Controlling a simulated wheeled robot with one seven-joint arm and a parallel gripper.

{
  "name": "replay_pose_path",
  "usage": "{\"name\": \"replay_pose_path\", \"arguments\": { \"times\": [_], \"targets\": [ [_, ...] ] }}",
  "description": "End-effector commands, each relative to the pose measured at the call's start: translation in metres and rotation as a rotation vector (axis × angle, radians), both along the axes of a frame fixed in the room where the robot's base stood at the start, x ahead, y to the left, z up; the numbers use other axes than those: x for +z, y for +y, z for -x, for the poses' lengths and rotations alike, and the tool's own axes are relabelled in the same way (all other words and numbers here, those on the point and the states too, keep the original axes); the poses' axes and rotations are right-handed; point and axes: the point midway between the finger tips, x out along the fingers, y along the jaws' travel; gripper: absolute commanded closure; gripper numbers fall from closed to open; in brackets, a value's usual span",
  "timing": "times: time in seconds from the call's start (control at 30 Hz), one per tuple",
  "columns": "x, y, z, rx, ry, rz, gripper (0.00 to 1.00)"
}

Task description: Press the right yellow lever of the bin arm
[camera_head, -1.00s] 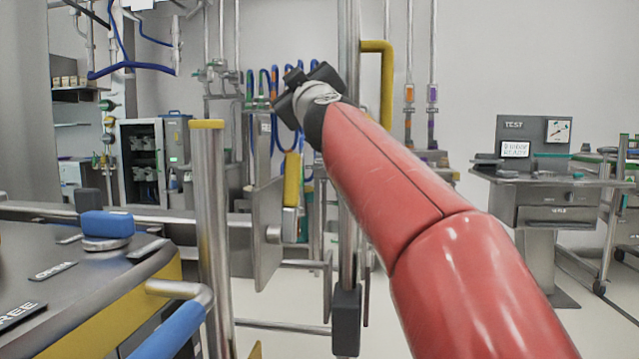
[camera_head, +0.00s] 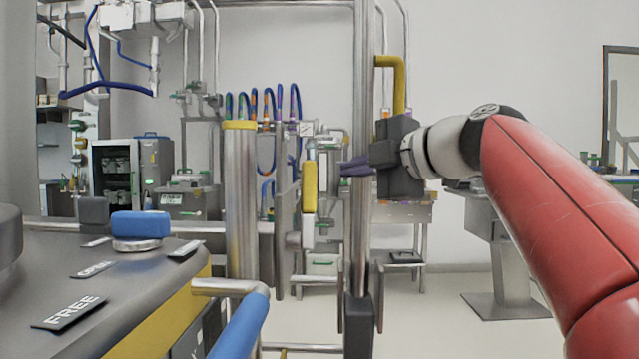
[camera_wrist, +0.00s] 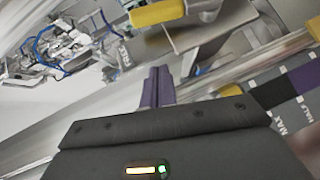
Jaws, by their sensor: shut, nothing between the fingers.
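My gripper (camera_head: 352,168) is shut and empty, its purple fingers pointing left, in front of or beside the metal post (camera_head: 361,240) of the bin arm. A yellow lever (camera_head: 309,187) stands upright left of the fingertips, with a gap in the picture. A bent yellow handle (camera_head: 398,80) is at the top right of the post. I cannot tell for sure which of these is the right lever. In the wrist view, the shut fingers (camera_wrist: 157,75) point up toward a flat metal plate, and a yellow lever (camera_wrist: 157,12) lies above them, apart from the tips.
A console with a blue knob (camera_head: 140,225) and a blue handle (camera_head: 240,326) fills the lower left. A thick metal post with a yellow cap (camera_head: 240,125) stands beside it. A desk (camera_head: 490,222) is behind my arm. Open floor shows at the lower right.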

Motion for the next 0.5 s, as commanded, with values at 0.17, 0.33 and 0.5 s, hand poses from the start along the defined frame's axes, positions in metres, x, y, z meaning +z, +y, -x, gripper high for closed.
{"name": "replay_pose_path", "arguments": {
  "times": [0.17,0.33,0.5],
  "targets": [
    [0.0,0.001,-0.002,0.0,0.001,-0.001,1.0],
    [-0.002,0.014,-0.016,0.001,0.003,-0.003,1.0],
    [-0.007,0.039,-0.04,0.003,0.004,-0.004,1.0]
  ]
}}
